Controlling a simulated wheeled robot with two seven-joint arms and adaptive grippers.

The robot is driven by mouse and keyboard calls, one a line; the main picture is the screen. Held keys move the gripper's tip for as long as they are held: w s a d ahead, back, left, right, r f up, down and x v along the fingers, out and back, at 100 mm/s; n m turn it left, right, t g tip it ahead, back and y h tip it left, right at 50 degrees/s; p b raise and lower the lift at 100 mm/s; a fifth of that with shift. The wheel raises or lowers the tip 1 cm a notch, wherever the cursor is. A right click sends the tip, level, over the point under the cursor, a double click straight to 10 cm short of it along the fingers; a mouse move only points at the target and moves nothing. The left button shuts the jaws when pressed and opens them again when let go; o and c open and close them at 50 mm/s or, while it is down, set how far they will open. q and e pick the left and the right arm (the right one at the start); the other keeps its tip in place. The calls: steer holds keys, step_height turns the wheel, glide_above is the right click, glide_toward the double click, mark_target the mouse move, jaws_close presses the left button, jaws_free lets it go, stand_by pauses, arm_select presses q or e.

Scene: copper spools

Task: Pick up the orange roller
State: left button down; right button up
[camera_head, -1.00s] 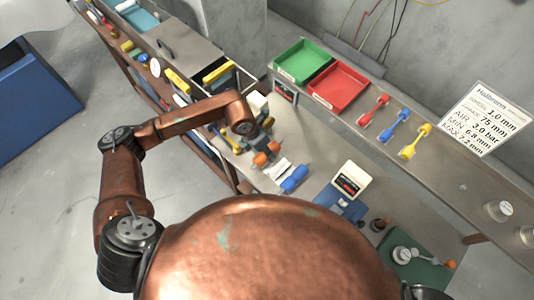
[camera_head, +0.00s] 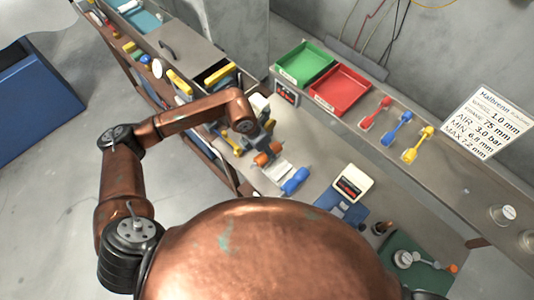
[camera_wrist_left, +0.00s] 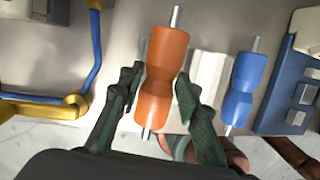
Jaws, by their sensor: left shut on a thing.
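The orange roller (camera_wrist_left: 163,75), with a metal pin at each end, stands between the two dark fingers of my left gripper (camera_wrist_left: 158,90) in the left wrist view. The gripper is shut on its waisted middle. In the head view the orange roller (camera_head: 268,154) shows partly below my left gripper (camera_head: 262,145), low over the bench. I cannot tell whether it touches the bench. A blue roller (camera_wrist_left: 243,85) of the same shape lies just to the right of it, apart from the gripper. My right gripper is not in view.
A blue-and-yellow frame (camera_wrist_left: 75,100) is at left.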

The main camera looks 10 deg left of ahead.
arm_select(q)
steer(key=a+r+b, duration=0.2)
steer(key=a+r, duration=0.9)
steer(key=a, duration=0.3)
steer(key=shift+w+r, duration=0.15)
steer(key=shift+w, duration=0.3)
steer(key=shift+b, duration=0.4)
